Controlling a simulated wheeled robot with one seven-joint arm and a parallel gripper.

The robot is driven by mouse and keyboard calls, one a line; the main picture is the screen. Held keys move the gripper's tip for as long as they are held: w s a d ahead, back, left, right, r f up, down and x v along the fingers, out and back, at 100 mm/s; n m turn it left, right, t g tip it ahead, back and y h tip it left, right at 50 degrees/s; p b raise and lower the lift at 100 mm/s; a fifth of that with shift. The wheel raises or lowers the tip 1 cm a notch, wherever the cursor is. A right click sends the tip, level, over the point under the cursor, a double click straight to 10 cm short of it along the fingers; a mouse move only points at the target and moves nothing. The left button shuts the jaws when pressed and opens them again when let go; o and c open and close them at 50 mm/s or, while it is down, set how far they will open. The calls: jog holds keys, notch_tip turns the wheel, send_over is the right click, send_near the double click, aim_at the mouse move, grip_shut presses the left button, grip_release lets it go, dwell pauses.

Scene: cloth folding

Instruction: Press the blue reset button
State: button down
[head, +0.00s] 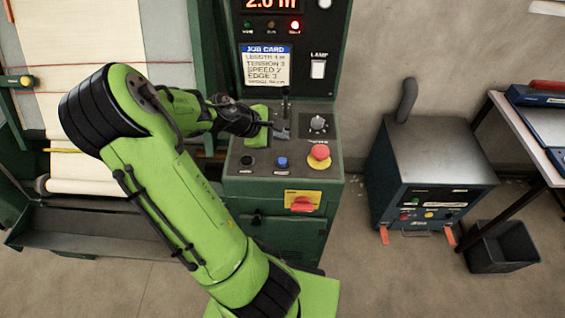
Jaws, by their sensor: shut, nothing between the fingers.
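The blue button (282,162) sits on the sloped top of the green control panel (240,183), between a black button (247,160) and a red mushroom button (319,154). My gripper (283,133) is over the panel, just behind the blue button in the picture and beside a dark upright lever (286,103). It looks shut and apart from the blue button. I cannot tell its height above the panel or whether it touches the lever.
A red rotary switch (302,204) is on the front. Above, a red lamp (295,25) is lit near a job card (265,68). A machine with cloth (85,100) stands left; a dark cabinet (428,165) stands right.

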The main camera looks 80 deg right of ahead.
aim_at(280, 162)
notch_tip(280, 162, down, 7)
jog(key=b, duration=0.5)
jog(key=shift+f+b, duration=0.2)
jog(key=shift+b, duration=0.2)
dwell(1.3)
jog(key=shift+f, duration=0.4)
jog(key=shift+f+b, duration=0.45)
dwell(0.4)
jog(key=shift+r, duration=0.1)
jog(key=shift+r+p, duration=0.85)
jog(key=shift+p, duration=0.1)
notch_tip(280, 162, up, 5)
jog(key=p, duration=0.5)
jog(key=shift+r, duration=0.1)
